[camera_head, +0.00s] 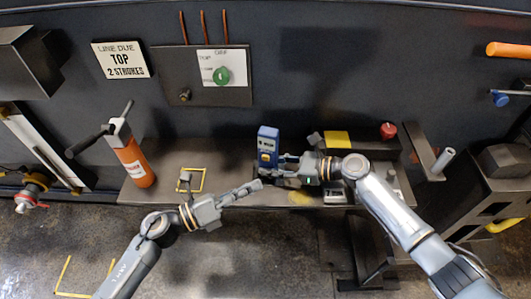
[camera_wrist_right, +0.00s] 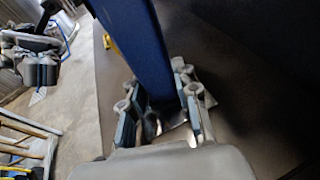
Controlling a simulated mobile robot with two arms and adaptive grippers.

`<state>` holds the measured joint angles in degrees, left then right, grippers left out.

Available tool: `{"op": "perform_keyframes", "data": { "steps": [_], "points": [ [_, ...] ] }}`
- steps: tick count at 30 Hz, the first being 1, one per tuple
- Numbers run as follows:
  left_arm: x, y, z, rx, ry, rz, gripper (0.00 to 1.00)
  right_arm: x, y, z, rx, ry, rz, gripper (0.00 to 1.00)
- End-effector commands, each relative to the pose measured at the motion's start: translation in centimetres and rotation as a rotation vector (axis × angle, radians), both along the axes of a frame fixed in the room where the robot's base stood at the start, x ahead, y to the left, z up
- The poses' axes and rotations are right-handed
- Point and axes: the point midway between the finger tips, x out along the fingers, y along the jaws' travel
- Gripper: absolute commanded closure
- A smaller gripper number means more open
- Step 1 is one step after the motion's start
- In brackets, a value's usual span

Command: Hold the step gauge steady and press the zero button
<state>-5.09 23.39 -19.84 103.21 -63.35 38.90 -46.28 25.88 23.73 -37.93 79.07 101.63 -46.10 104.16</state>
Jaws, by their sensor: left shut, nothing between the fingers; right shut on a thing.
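The step gauge (camera_head: 268,142) is a blue upright block with a small display and a yellow part on its face. It stands at the middle of the dark bench in the head view. My right gripper (camera_head: 287,166) is shut on its lower part from the right. The gauge's blue body (camera_wrist_right: 135,45) also shows between the fingers of my right gripper (camera_wrist_right: 165,110) in the right wrist view. My left gripper (camera_head: 256,186) is shut and empty, just left of and below the gauge, apart from it. The zero button is too small to make out for certain.
An orange cylinder with a black handle (camera_head: 134,165) stands at the bench's left. A small part sits in a yellow outlined square (camera_head: 191,180). A wall panel with a green button (camera_head: 221,76) is behind. A red knob (camera_head: 388,130) and vise-like fixtures are at right.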

Motion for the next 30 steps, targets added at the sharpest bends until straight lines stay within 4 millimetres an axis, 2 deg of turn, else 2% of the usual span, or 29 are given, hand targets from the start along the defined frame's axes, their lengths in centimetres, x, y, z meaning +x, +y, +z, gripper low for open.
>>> {"op": "perform_keyframes", "data": {
  "steps": [17,18,21,22,30],
  "points": [
    [0.00,-0.01,0.01,0.000,0.000,0.000,1.00,0.01,-0.02,-0.02,0.000,0.000,-0.001,0.88],
    [0.01,-0.01,0.01,0.000,0.000,0.000,1.00,0.01,-0.02,-0.02,0.000,0.000,-0.001,0.68],
    [0.00,-0.01,0.00,0.000,0.000,0.000,1.00,0.02,-0.02,-0.01,0.000,0.000,-0.001,0.48],
    [0.00,-0.01,0.00,0.000,0.000,0.000,1.00,0.02,-0.02,-0.01,0.000,0.000,-0.001,0.44],
    [0.00,-0.01,0.01,0.000,0.000,0.000,1.00,0.01,-0.04,0.00,0.000,0.000,0.000,0.44]
  ]
}}
